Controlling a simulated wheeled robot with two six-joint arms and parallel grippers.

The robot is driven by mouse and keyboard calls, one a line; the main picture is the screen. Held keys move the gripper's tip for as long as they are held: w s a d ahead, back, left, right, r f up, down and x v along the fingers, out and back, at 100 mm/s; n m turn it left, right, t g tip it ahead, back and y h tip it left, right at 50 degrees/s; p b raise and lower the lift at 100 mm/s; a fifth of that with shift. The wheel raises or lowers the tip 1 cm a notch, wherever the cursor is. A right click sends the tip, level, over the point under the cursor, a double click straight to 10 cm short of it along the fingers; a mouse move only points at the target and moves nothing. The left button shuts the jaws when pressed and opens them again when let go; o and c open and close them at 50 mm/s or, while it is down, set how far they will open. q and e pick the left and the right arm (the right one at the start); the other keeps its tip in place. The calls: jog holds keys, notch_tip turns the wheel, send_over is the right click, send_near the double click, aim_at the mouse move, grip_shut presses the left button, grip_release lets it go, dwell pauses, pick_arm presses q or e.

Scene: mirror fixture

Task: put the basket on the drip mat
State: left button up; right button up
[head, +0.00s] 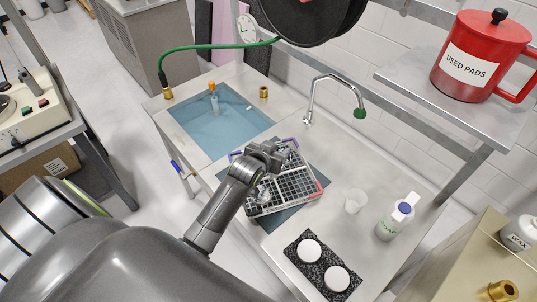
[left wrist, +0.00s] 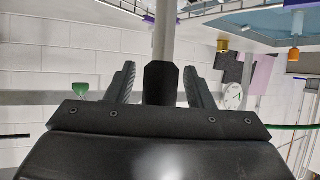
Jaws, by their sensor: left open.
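The basket (head: 288,186) is a pale grid rack with a purple handle, a red corner and some metal pieces in it. It appears to sit on the dark blue-grey drip mat (head: 276,221), which shows along its front and right sides. The basket's far left part is hidden by my arm. My left gripper (head: 272,154) is over the basket's far left part. In the left wrist view its fingers (left wrist: 160,72) are apart, with a grey bar and a dark block seen between them; I cannot tell whether it touches the basket. My right gripper is not seen.
A blue water basin (head: 220,122) lies at the back left, and a tap (head: 312,98) stands behind the basket. To the right are a clear cup (head: 355,201), a white bottle (head: 396,219) and a black speckled mat (head: 307,278) with two white discs. A shelf holds a red mug (head: 478,62).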

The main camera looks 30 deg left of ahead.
pick_arm(q)
jog(key=b+v, duration=0.1)
jog(key=v, duration=1)
jog(key=shift+s, duration=0.35)
jog(key=shift+r, duration=0.15)
jog(key=s+a+f+g+y, duration=0.15)
jog(key=s+f+g, duration=0.25)
jog(key=s, duration=0.8)
jog(key=s+a+f+g, duration=0.25)
jog(key=s+g, duration=0.25)
jog(key=s, duration=0.7)
notch_tip(320, 180, down, 27)
jog(key=b, duration=0.2)
jog(key=s+f+g+h+b, duration=0.1)
jog(key=s+f+g+b, duration=0.1)
jog(key=s+f, duration=1.2)
notch_tip(320, 180, down, 4)
jog(key=shift+s+d+f, duration=0.2)
jog(key=shift+s+d, duration=0.05)
